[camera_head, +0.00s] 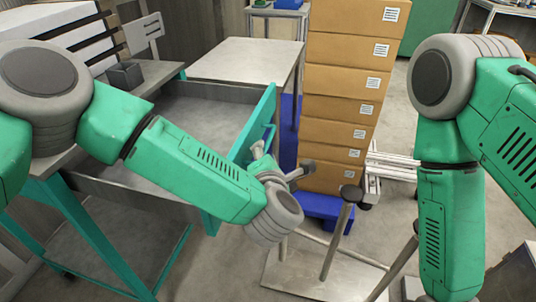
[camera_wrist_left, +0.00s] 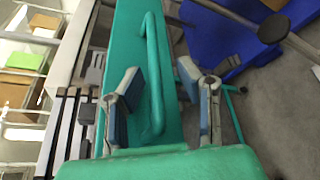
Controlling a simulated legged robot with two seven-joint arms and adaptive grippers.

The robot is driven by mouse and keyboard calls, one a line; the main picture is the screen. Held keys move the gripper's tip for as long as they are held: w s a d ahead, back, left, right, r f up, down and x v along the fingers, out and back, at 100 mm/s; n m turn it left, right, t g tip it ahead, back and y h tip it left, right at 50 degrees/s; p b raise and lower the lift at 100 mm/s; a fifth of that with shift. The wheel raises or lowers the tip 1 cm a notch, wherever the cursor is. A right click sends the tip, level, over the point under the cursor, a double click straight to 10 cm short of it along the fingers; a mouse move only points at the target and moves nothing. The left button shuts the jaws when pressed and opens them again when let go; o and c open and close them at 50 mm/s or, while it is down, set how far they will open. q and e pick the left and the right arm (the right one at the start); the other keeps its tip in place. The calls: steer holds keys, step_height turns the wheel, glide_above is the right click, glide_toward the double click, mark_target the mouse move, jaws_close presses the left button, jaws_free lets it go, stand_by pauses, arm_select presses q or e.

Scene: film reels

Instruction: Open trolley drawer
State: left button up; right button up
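The trolley drawer (camera_head: 195,112) stands pulled out from the teal-framed trolley (camera_head: 78,222), with its empty grey inside showing. Its green front panel (camera_head: 240,150) faces right. In the left wrist view, the green bar handle (camera_wrist_left: 155,75) runs along the panel (camera_wrist_left: 128,28). My left gripper (camera_head: 280,168) is at the outer side of the panel. In the left wrist view, the gripper (camera_wrist_left: 160,70) is open, with one finger on each side of the handle; I cannot tell if either touches it. My right arm hangs at the right, its gripper out of view.
A tall stack of cardboard boxes (camera_head: 340,78) stands on a blue base (camera_head: 325,207) right of the drawer. A metal stand with posts (camera_head: 335,235) is on the floor in front. A small dark box (camera_head: 125,75) sits on the trolley. A grey table (camera_head: 245,60) is behind.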

arm_select(q)
steer(key=shift+s+a, duration=0.1)
steer(key=shift+s, duration=0.1)
steer(key=v, duration=1.1)
steer(key=shift+s, duration=0.25)
steer(key=shift+d, duration=0.3)
